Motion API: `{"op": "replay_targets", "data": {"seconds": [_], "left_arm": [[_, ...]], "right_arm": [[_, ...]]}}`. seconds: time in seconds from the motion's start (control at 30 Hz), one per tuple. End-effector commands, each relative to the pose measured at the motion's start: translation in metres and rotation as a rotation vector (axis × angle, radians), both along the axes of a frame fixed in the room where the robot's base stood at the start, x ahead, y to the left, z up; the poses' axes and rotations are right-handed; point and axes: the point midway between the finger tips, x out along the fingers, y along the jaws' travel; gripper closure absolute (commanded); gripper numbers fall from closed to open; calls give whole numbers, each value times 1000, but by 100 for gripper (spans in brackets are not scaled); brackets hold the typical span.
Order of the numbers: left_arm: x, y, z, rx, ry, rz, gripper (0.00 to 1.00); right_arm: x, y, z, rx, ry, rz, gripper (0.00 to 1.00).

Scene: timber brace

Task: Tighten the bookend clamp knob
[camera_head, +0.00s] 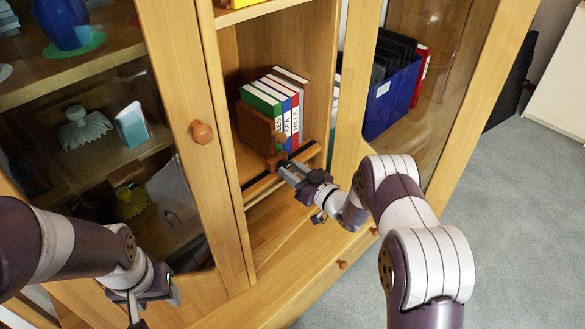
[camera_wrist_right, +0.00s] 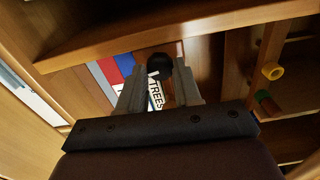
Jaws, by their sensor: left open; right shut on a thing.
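The wooden bookend (camera_head: 256,122) stands against a row of books (camera_head: 283,98) on the middle open shelf. My right gripper (camera_head: 283,167) is at the front of this shelf, by the wooden bar in front of the books. In the right wrist view, a dark round clamp knob (camera_wrist_right: 160,64) sits between the fingertips, and the gripper (camera_wrist_right: 160,88) is shut on it. A book labelled TREES (camera_wrist_right: 156,95) shows behind the fingers. In the head view the fingers hide the knob. My left gripper (camera_head: 150,297) is open and empty at the lower left, in front of the cabinet.
A glass door with a round wooden pull (camera_head: 202,132) is left of the open shelf. A blue file box (camera_head: 390,100) stands in the right compartment. Drawers with small knobs (camera_head: 342,264) lie below. Grey carpet (camera_head: 520,220) on the right is clear.

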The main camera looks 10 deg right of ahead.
Motion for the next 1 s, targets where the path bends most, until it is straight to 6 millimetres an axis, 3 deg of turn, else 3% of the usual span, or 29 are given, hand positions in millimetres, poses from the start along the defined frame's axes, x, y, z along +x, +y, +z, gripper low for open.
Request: {"op": "replay_targets", "data": {"seconds": [0.4,0.9,0.93,1.0], "left_arm": [[0,0,7,0,0,0,43],[0,0,8,0,0,0,43],[0,0,8,0,0,0,43],[0,0,8,0,0,0,43]], "right_arm": [[-1,0,-2,126,89,0,97],[-1,0,-2,138,98,0,97],[-1,0,-2,138,98,0,60],[-1,0,-2,139,97,0,41]]}}
